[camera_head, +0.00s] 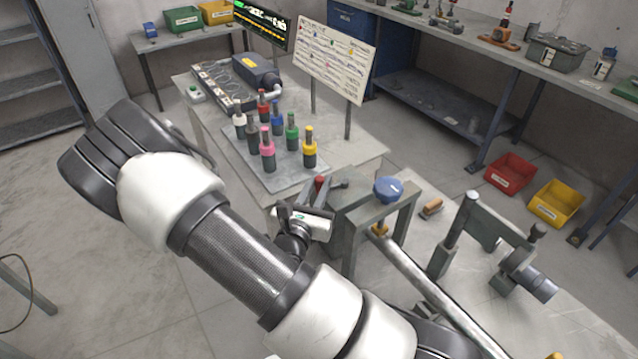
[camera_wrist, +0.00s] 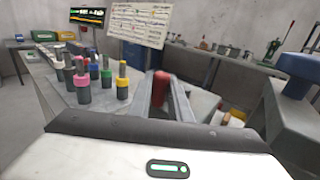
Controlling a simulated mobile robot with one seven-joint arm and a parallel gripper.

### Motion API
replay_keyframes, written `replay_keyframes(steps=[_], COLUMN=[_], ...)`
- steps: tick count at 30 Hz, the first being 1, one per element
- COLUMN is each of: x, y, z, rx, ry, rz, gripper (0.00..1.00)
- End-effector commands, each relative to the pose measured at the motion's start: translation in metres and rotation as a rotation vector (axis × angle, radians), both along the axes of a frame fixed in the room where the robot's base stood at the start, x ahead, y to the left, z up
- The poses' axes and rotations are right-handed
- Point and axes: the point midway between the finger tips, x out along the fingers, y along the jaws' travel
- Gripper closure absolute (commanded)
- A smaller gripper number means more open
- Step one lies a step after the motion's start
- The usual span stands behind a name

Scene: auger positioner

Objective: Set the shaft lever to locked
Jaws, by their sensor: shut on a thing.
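The shaft lever's red grip (camera_wrist: 162,86) stands between the two grey fingers of my gripper (camera_wrist: 164,78) in the wrist view. The fingers lie along both sides of it, and my gripper is shut on it. In the head view the red grip (camera_head: 319,184) shows as a small red tip beside the grey frame of the positioner (camera_head: 355,205). My gripper (camera_head: 322,190) is there too, partly hidden by my own wrist. The lever's lower part and its pivot are hidden, and I cannot tell its set position.
A blue knob (camera_head: 388,189) tops the frame close right of my gripper. A long metal shaft (camera_head: 430,285) runs toward the lower right. Several coloured-collar bottles stand on a plate (camera_head: 290,186) behind. A sign board (camera_head: 335,62) stands beyond. Red (camera_head: 511,174) and yellow bins (camera_head: 557,203) are on the floor.

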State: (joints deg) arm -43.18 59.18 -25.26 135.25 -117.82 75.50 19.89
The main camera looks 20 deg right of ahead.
Motion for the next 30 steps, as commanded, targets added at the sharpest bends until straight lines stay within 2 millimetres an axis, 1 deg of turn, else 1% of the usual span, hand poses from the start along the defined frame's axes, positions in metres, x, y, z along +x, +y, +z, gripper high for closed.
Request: replay_keyframes(steps=[4,5,6,8,17,20,23,26,30], x=[0.000,0.000,0.000,0.000,-0.001,-0.005,-0.017,-0.034,-0.062], y=[0.000,0.000,0.000,0.000,0.001,0.005,0.015,0.028,0.050], z=[0.001,0.001,0.001,0.001,0.000,0.000,-0.001,-0.001,-0.001], rx=[-0.002,-0.002,-0.002,-0.002,-0.001,0.000,0.001,0.001,0.001], ry=[-0.003,-0.003,-0.003,-0.002,-0.001,0.000,0.001,0.001,0.001], rz=[-0.001,-0.001,0.000,0.000,0.000,0.002,0.003,0.004,0.005], gripper=[1.00,0.79,0.72,0.63,0.63,0.63,0.63,0.63,0.63])
